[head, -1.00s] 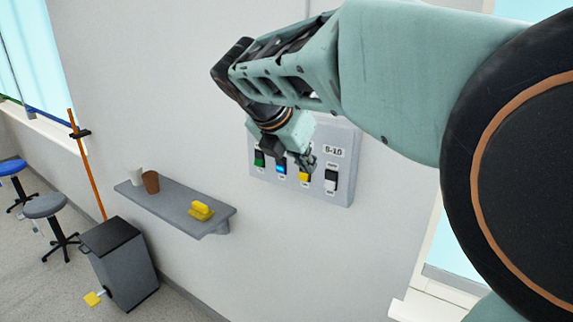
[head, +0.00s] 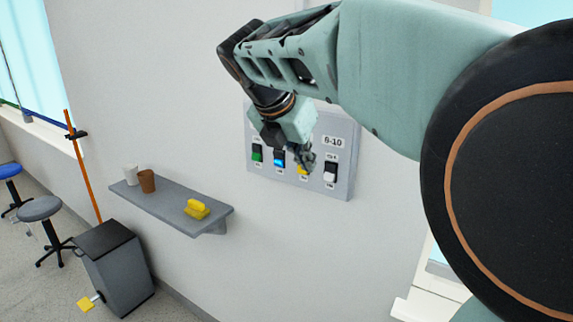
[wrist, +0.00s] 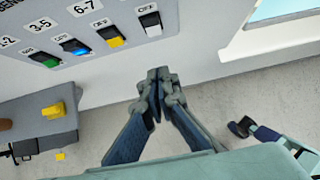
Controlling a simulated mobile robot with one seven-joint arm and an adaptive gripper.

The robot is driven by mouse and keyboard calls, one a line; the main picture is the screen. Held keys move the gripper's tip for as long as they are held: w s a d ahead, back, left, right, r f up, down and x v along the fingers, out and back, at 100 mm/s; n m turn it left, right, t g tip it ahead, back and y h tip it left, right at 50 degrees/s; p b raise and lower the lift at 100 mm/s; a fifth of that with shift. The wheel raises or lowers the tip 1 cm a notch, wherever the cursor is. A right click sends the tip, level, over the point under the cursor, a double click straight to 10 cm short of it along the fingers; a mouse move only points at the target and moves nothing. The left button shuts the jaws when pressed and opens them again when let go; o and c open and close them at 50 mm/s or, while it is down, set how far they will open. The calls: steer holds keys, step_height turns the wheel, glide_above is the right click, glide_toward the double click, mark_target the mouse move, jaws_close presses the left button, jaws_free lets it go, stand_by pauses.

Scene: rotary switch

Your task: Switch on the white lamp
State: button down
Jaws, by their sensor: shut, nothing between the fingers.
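The grey wall panel (head: 344,188) carries a row of rocker switches. The white switch (head: 330,172) is the rightmost, under the "8-10" label; it also shows in the wrist view (wrist: 151,24). To its left are the yellow (head: 302,170), blue (head: 279,160) and green (head: 257,154) switches. My gripper (head: 306,160) is shut and empty. In the head view it overlaps the yellow switch, just left of the white one. In the wrist view my gripper (wrist: 158,76) is below the white switch, apart from it in the picture. Which end of the white rocker is pressed is unclear.
A grey wall shelf (head: 170,207) at lower left holds two cups (head: 146,181) and a yellow object (head: 197,209). A dark grey bin (head: 117,265) and stools (head: 40,208) stand on the floor. A window ledge (head: 425,305) is right of the panel.

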mark_target(329, 181)
steer(key=x, duration=0.3)
steer(key=w+d+r+x, duration=0.1)
steer(key=x, duration=0.3)
steer(key=p+x, duration=0.1)
steer(key=x, duration=0.3)
steer(key=shift+w+d+r, duration=0.15)
steer(key=shift+w+d, duration=0.15)
steer(key=shift+w, duration=0.2)
steer(key=shift+w+d+f+b, duration=0.15)
steer(key=shift+f+b, duration=0.25)
steer(key=shift+b, duration=0.5)
steer(key=shift+r+t+h, duration=0.3)
steer(key=shift+p, duration=0.3)
